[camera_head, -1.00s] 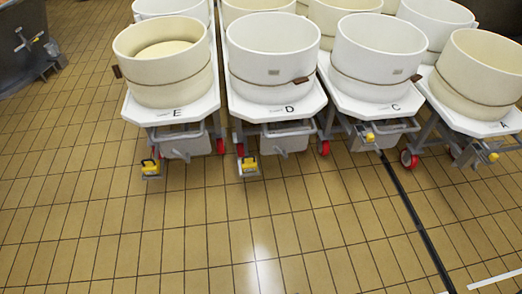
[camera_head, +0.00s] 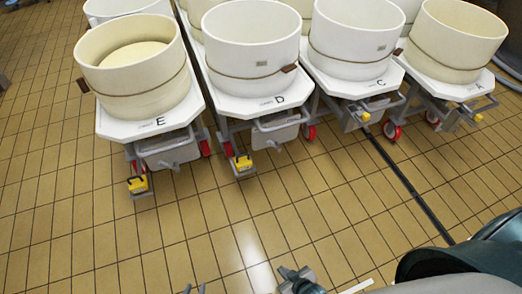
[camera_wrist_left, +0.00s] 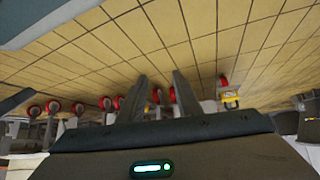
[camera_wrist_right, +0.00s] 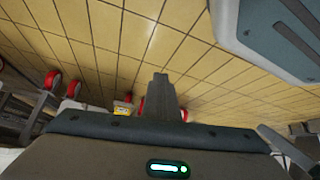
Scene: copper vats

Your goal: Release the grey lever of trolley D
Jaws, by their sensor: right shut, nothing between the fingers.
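Trolley D (camera_head: 244,112) is a white-topped trolley with the black letter D, carrying a white vat (camera_head: 251,48). At its near left castor is a yellow pedal (camera_head: 242,162) with grey metal around it. A grey handle-like piece (camera_head: 276,146) hangs under its front; I cannot tell which grey part is the lever. My left gripper (camera_head: 195,289) shows only its tips at the bottom edge; in the left wrist view its fingers (camera_wrist_left: 160,90) stand apart, empty. My right gripper (camera_head: 296,276) is shut and empty, its fingers together in the right wrist view (camera_wrist_right: 160,85). Both are well short of the trolley.
Trolley E (camera_head: 150,127) stands left of D, with its own yellow pedal (camera_head: 137,184). Trolley C (camera_head: 352,88) and trolley A (camera_head: 455,90) stand to the right. A black floor strip (camera_head: 410,190) runs toward the lower right. Tiled floor before the trolleys is clear.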

